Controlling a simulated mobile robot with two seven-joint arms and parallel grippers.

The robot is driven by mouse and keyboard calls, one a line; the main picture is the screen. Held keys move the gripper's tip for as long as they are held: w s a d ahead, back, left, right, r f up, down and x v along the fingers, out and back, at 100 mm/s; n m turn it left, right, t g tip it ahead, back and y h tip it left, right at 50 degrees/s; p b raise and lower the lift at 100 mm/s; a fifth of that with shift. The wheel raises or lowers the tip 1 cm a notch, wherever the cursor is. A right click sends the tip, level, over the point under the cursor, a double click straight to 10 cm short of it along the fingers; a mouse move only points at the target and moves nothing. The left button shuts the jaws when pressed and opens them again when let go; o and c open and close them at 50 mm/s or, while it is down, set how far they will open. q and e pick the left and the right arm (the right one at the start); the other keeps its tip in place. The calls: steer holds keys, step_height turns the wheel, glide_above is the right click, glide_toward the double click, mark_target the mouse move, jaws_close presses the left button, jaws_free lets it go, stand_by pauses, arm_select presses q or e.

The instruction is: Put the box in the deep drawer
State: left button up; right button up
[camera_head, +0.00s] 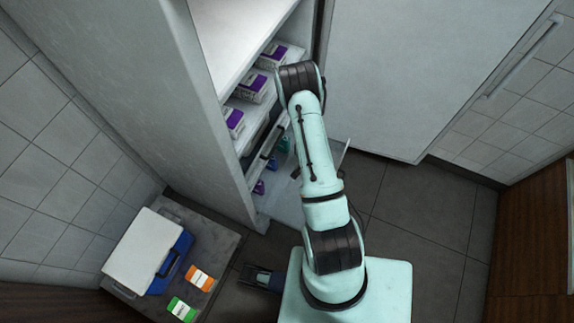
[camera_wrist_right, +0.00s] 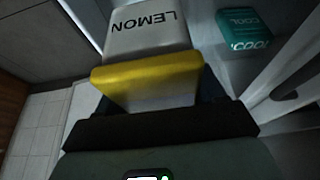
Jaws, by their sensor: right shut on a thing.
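A white box (camera_wrist_right: 150,36) with a yellow band and the word LEMON, upside down, is in the right wrist view. My right gripper (camera_wrist_right: 155,98) is shut on it, with dark fingers at its sides. In the head view my right arm reaches into the open cabinet; its gripper and the box are hidden behind the arm. A pulled-out drawer (camera_head: 284,208) shows low in the cabinet beside the arm. A teal box marked COOL (camera_wrist_right: 245,30) lies beyond the lemon box, apart from it. A black gripper (camera_head: 262,278), seemingly my left, shows near my base; its jaws are unclear.
White and purple boxes (camera_head: 251,87) stand on the cabinet shelves. A white and blue case (camera_head: 146,250) stands on a dark surface (camera_head: 213,238) at lower left, with an orange box (camera_head: 199,278) and a green box (camera_head: 181,309). The open door (camera_head: 400,75) stands at right.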

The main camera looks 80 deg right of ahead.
arm_select(q)
steer(key=w+a+f+t+b, duration=0.1)
steer(key=w+a+f+b, duration=0.1)
steer(key=w+f+b, duration=0.1)
arm_select(e)
steer(key=f+b, duration=0.1)
steer(key=f, duration=1.3)
steer(key=shift+s+f, duration=0.15)
steer(key=shift+s, duration=0.05)
arm_select(q)
steer(key=s+a+f+g+b, duration=0.1)
steer(key=s+f+g+b, duration=0.1)
steer(key=s+f, duration=0.4)
steer(key=shift+s+f+n+g, duration=0.15)
steer(key=shift+s+n+g, duration=0.25)
steer(key=shift+s, duration=0.4)
arm_select(e)
steer(key=shift+f, duration=2.5)
steer(key=shift+f, duration=0.1)
steer(key=shift+f, duration=0.1)
steer(key=o, duration=1.3)
arm_select(q)
steer(key=shift+s+f, duration=0.15)
steer(key=shift+s, duration=0.05)
